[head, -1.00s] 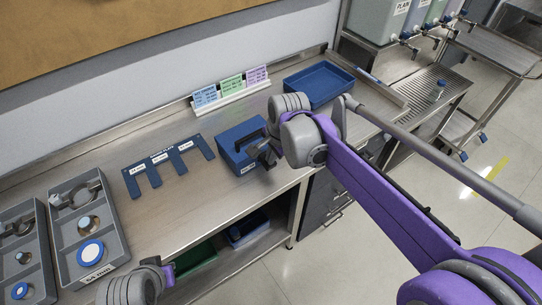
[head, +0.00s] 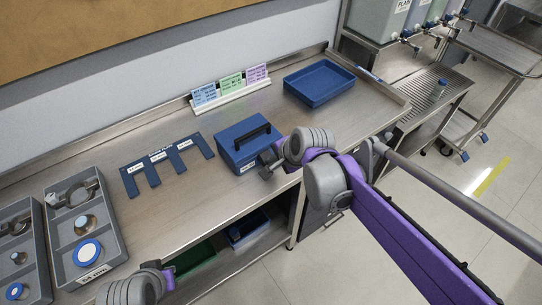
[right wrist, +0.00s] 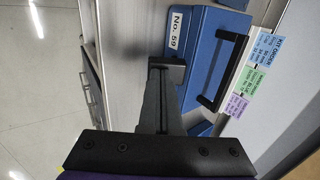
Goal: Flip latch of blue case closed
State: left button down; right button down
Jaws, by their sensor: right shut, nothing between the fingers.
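The blue case (head: 240,150) stands on the steel bench with its lid down and a black handle (head: 252,137) on top. In the right wrist view the case (right wrist: 206,50) shows its "No. 59" label and handle. My right gripper (head: 267,163) is shut and empty at the case's front right corner. In the right wrist view its fingertips (right wrist: 167,62) are close to the case's front face, beside the label; I cannot tell if they touch. I cannot make out the latch. My left arm shows only at the bottom left of the head view, its fingers unclear.
A blue tray (head: 318,84) stands at the back right. A blue slotted plate (head: 165,163) lies left of the case. Grey part trays (head: 118,240) are further left. A card rack (head: 230,97) stands behind the case. The bench's front edge is just before the case.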

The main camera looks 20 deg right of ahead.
jog(key=t, duration=0.1)
jog(key=f+t+b, duration=0.1)
jog(key=f+t+y+b, duration=0.1)
jog(key=shift+s+d+f, duration=0.15)
jog(key=shift+s, duration=0.1)
jog(key=shift+f+t, duration=0.1)
jog(key=shift+t, duration=0.3)
jog(key=shift+w+f+b, duration=0.25)
jog(key=shift+f+b, duration=0.35)
jog(key=shift+f, duration=0.2)
jog(key=shift+r+p, duration=0.75)
jog(key=shift+r, duration=0.1)
jog(key=shift+s, duration=0.1)
